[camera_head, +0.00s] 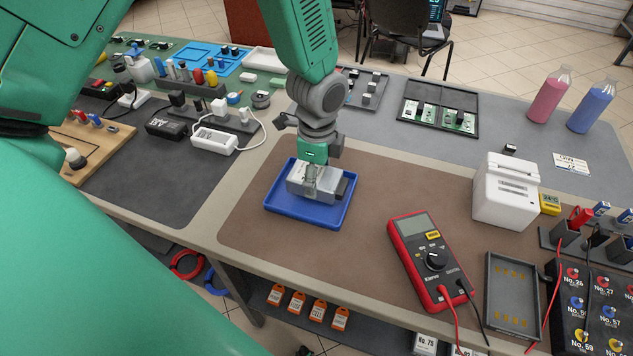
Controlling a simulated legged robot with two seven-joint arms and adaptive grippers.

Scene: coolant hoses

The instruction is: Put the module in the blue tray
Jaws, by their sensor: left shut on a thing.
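The blue tray (309,212) lies on the brown mat, left of the middle of the table. The module (298,183), a silver-grey block with a dark end at the right, is inside the tray's outline. My left gripper (311,187) points down over the tray and is shut on the module. The gripper's fingers hide part of the module. I cannot tell whether the module touches the tray floor. My right gripper is not in view.
A red multimeter (430,258) with leads lies right of the tray. A grey open box (511,290) and a white device (505,190) stand farther right. A white power strip (214,140) is to the left. The brown mat between tray and multimeter is clear.

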